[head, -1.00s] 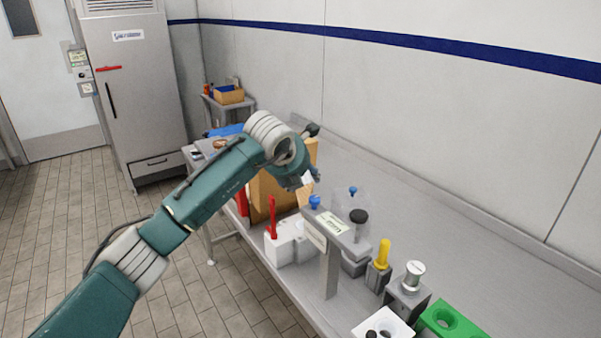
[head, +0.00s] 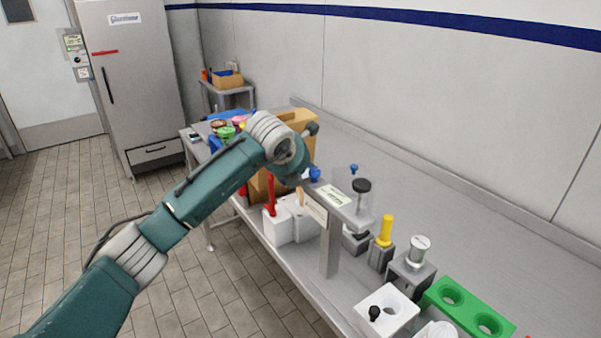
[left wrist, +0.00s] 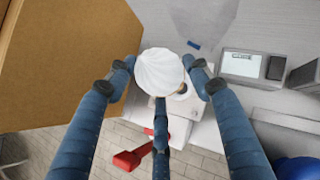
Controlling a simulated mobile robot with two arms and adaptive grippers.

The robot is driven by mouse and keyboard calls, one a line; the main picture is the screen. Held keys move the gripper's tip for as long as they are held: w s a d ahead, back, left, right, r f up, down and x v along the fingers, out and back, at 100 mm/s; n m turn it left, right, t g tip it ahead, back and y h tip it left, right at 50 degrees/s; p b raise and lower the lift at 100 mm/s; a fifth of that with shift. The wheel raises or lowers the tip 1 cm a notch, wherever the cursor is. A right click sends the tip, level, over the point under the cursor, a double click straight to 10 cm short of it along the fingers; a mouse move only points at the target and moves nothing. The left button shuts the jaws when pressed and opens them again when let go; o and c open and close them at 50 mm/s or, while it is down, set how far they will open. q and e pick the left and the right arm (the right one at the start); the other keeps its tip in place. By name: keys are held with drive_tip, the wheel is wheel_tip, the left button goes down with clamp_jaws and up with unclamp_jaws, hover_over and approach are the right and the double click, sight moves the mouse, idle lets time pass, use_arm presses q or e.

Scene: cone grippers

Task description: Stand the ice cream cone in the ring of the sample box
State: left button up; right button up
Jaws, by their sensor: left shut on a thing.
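My left gripper (left wrist: 160,88) is shut on the ice cream cone, whose white swirled top (left wrist: 160,72) shows between the blue fingers in the left wrist view. In the head view the tan cone (head: 301,197) hangs below my left wrist, roughly upright, over a white box (head: 280,228) with a red lever. In the left wrist view this white box (left wrist: 203,128) lies below the cone, with a round ring or opening (left wrist: 181,91) partly hidden behind the cone's top. I cannot tell whether the cone's tip touches the box. My right gripper is not in view.
A tall cardboard box (left wrist: 65,60) stands close beside the left gripper. A grey stand with a label (head: 329,245), a yellow-handled tool (head: 385,232), a white block with a hole (head: 378,302) and a green holder (head: 467,308) line the bench front.

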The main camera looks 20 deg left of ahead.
use_arm(q)
drive_tip(key=shift+f+b, duration=0.7)
drive_tip(key=shift+b, duration=0.05)
drive_tip(key=o, duration=0.9)
drive_tip(key=shift+o, duration=0.2)
wheel_tip(320, 180, up, 10)
drive_tip(key=shift+a+f, duration=0.1)
drive_tip(key=shift+a, duration=0.05)
